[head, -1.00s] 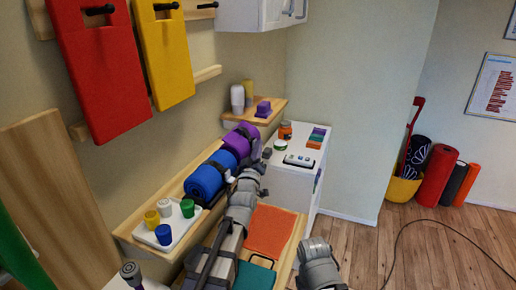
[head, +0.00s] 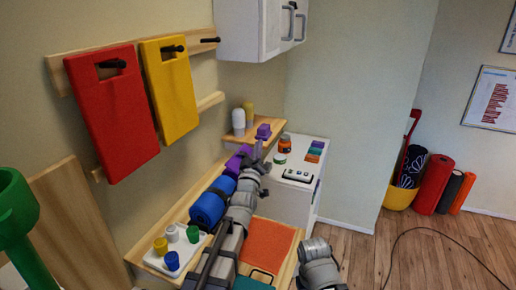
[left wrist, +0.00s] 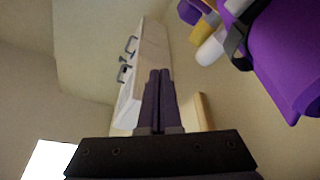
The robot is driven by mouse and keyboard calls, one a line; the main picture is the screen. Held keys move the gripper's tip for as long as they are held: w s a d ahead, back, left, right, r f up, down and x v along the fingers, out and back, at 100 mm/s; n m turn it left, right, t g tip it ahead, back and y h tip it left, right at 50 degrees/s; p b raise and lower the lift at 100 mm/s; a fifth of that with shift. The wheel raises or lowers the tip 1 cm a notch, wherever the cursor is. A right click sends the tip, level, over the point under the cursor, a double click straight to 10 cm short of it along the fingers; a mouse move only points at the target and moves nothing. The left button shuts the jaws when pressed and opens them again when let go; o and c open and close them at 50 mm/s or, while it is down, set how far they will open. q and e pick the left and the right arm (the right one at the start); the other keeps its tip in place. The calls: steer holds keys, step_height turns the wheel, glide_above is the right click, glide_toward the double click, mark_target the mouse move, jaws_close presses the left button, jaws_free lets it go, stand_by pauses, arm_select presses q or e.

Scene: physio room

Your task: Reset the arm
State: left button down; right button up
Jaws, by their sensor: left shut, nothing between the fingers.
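My left arm reaches forward along the wooden shelf (head: 150,250). Its gripper (head: 257,149) is shut and empty, with its fingers pointing up beside the purple roll (head: 236,162). In the left wrist view the two dark fingers (left wrist: 158,98) lie together with nothing between them. The purple roll (left wrist: 285,55) shows there at the right, apart from the fingers. A blue roll (head: 210,203) lies nearer on the shelf. Part of my right arm shows at the lower edge of the head view, but its gripper is out of view.
A white tray (head: 157,262) holds several small colored cups. A small wooden shelf (head: 240,134) carries bottles and a purple block (head: 264,131). A white cabinet (head: 250,35) hangs above. A white unit (head: 292,200) carries jars and small items.

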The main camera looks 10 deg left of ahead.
arm_select(q)
steer(key=s+d+f+m+g+h+b, duration=0.1)
steer(key=s+d+f+m+g, duration=0.35)
steer(key=f, duration=0.75)
steer(key=s+d+f+m+g+h+b, duration=0.1)
steer(key=s+d+f+m+g+b, duration=0.1)
steer(key=s+d+f+g, duration=0.75)
steer(key=s+a+f+m+g+y, duration=0.1)
steer(key=s+f+g, duration=0.1)
steer(key=s, duration=0.5)
steer(key=s+a+f+m+g+y+b, duration=0.1)
steer(key=s+f+m+g, duration=0.1)
steer(key=s+f, duration=0.3)
steer(key=s+a+f+m+g+y, duration=0.1)
steer(key=s+a+f+g, duration=0.1)
steer(key=s, duration=0.6)
steer(key=shift+s+f+g, duration=0.4)
steer(key=shift+f+g, duration=0.4)
steer(key=shift+f, duration=0.05)
